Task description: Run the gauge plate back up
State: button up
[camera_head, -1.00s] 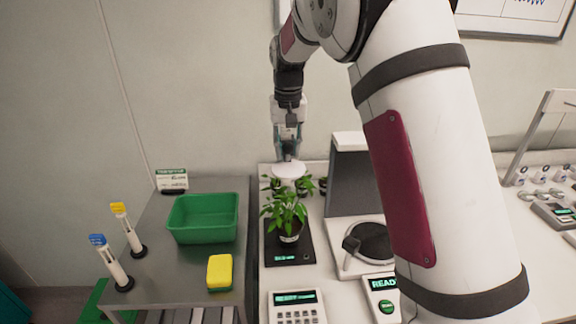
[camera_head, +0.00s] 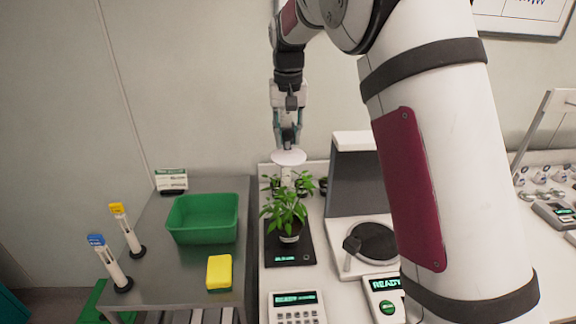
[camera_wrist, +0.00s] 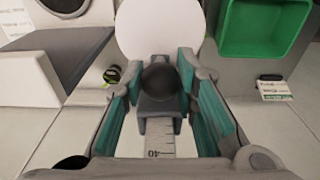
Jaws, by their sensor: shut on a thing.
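The gauge plate is a white disc (camera_head: 289,157) above the potted plant (camera_head: 287,212); it also shows in the wrist view (camera_wrist: 160,28). In the wrist view a dark round knob (camera_wrist: 160,78) sits on a grey slider block (camera_wrist: 160,106) behind the plate, over a white scale strip (camera_wrist: 158,148) reading 40. My gripper (camera_head: 288,141) points down just above the plate's back edge. Its teal fingers (camera_wrist: 162,84) are shut on the knob. The exact finger contact is partly hidden. The plate is level and clear of the leaves.
The plant stands on a black scale (camera_head: 290,258). A green tub (camera_head: 203,218) and a yellow sponge (camera_head: 220,272) are on the steel cart at left. A grey-and-white instrument (camera_head: 358,190) stands close on the right. The wall is behind.

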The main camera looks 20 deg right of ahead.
aim_at(288, 132)
jog(key=shift+r, duration=1.3)
jog(key=o, duration=1.1)
jog(key=shift+o, duration=0.2)
jog(key=shift+r, duration=0.1)
jog(key=shift+s+r+b, duration=0.15)
jog(key=shift+s+r, duration=0.05)
jog(key=shift+r, duration=1.65)
jog(key=shift+s+r+b, duration=0.15)
jog(key=shift+r, duration=1.85)
jog(key=shift+s, duration=0.1)
